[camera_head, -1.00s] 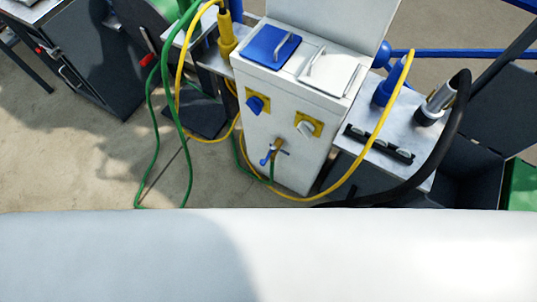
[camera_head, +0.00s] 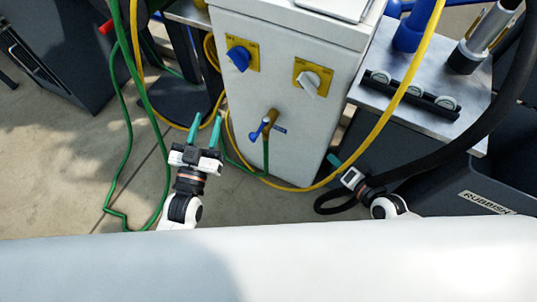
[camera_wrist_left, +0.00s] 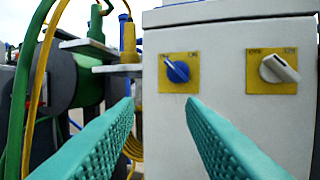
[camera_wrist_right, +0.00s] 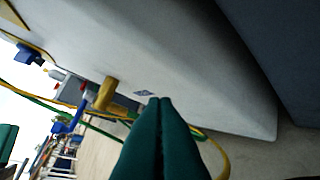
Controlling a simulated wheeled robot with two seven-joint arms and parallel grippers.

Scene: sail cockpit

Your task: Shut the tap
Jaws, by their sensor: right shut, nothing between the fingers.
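The brass tap (camera_head: 271,115) with a blue lever (camera_head: 257,132) sticks out low on the front of the white cabinet (camera_head: 230,92). A green hose hangs below it. In the right wrist view the brass tap (camera_wrist_right: 107,93) is left of the fingertips and its blue lever (camera_wrist_right: 66,126) lies further left. My left gripper (camera_head: 206,122) is open and empty, left of the tap and apart from it. The left wrist view shows its two teal fingers (camera_wrist_left: 160,103) spread, without the tap. My right gripper (camera_head: 332,159) is shut and empty, to the right of the tap and apart from it.
A blue knob (camera_head: 239,59) and a white knob (camera_head: 310,83) sit above the tap. A yellow hose (camera_head: 385,120) loops beneath it, and a thick black hose (camera_head: 440,165) curves near my right arm. A metal side table (camera_head: 400,115) stands right. Green hoses (camera_head: 128,120) hang left.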

